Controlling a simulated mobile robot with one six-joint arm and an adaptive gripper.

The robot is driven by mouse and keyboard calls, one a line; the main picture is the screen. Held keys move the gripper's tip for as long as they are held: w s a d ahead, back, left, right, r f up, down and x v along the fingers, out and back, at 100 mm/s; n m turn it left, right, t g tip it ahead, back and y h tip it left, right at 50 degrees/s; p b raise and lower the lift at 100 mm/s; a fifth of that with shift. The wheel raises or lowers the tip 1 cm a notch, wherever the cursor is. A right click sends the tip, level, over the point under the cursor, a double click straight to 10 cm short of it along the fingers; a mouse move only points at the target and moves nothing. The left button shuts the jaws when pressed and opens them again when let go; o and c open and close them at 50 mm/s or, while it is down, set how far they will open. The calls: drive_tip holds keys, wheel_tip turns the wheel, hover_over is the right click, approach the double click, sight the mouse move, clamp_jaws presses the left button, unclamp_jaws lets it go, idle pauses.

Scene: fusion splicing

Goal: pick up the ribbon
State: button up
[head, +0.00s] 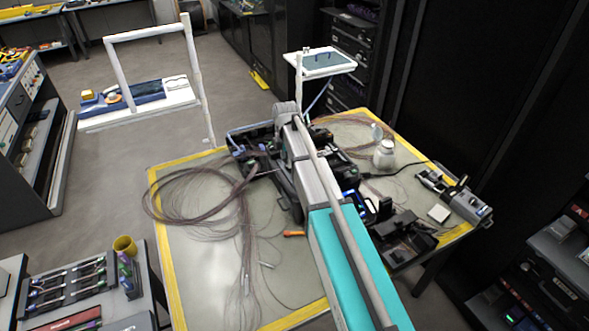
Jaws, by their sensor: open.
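Thin brownish-purple fibre ribbon (160,200) lies in loose loops on the left half of the table, with strands trailing toward the front. I cannot single out one ribbon end. More such strands (345,120) lie at the table's far right. My arm crosses the table from the bottom right to the back middle. My gripper cannot be made out; the arm and the dark equipment around its far end hide that area.
The worktable (190,270) has a yellow-taped edge. Dark equipment stands in its middle and right, with a white bottle (384,155) behind. An orange-handled tool (294,234) lies near the front. A yellow cup (124,246) is on a side bench. Dark racks line the right.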

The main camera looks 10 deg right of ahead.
drive_tip(key=shift+f+b, duration=0.95)
drive_tip(key=shift+f, duration=0.3)
clamp_jaws()
